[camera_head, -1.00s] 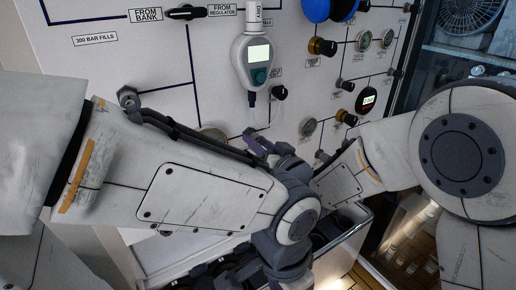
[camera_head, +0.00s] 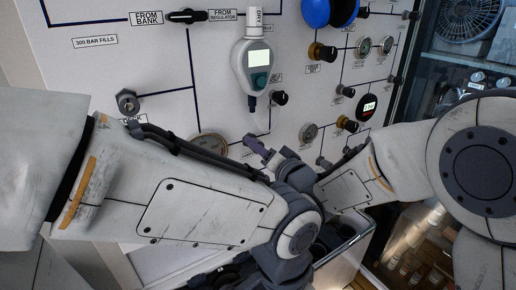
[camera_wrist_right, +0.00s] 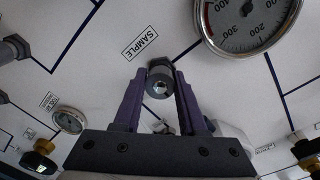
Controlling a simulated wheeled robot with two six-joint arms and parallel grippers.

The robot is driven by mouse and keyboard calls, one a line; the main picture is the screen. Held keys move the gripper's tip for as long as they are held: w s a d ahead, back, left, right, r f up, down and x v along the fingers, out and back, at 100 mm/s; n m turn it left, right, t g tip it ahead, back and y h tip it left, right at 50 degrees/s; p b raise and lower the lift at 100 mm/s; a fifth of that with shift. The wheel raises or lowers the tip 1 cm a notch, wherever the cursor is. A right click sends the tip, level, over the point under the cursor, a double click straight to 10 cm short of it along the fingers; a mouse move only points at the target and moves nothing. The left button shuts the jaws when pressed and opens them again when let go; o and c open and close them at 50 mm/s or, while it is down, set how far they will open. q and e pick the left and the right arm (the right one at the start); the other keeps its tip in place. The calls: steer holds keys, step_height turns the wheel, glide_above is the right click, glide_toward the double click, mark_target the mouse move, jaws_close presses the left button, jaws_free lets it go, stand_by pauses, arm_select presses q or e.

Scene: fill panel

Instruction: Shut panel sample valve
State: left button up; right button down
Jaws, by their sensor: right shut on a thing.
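The sample valve (camera_wrist_right: 160,84) is a small dark round knob on the white panel, beside the SAMPLE label (camera_wrist_right: 140,43) in the right wrist view. My right gripper (camera_wrist_right: 161,88) has its two purple fingers on either side of the knob and is shut on it. In the head view, the right gripper (camera_head: 256,147) shows as purple fingers against the panel, just right of a large gauge. The valve is hard to make out there. My left arm crosses in front of the lower panel, and its gripper does not show.
The large gauge (camera_head: 209,144) sits close to the right gripper, partly behind my left arm. A handheld meter (camera_head: 254,67) hangs on the panel above. Several knobs and small gauges are to the right. A bin (camera_head: 345,245) stands below my arms.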

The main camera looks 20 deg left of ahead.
steer(key=shift+r, duration=0.1)
steer(key=shift+c, duration=2.3)
jaws_free()
steer(key=shift+d, duration=0.1)
steer(key=b+v, duration=0.3)
steer(key=v, duration=0.7)
steer(key=shift+s, duration=0.15)
steer(key=shift+d, duration=0.1)
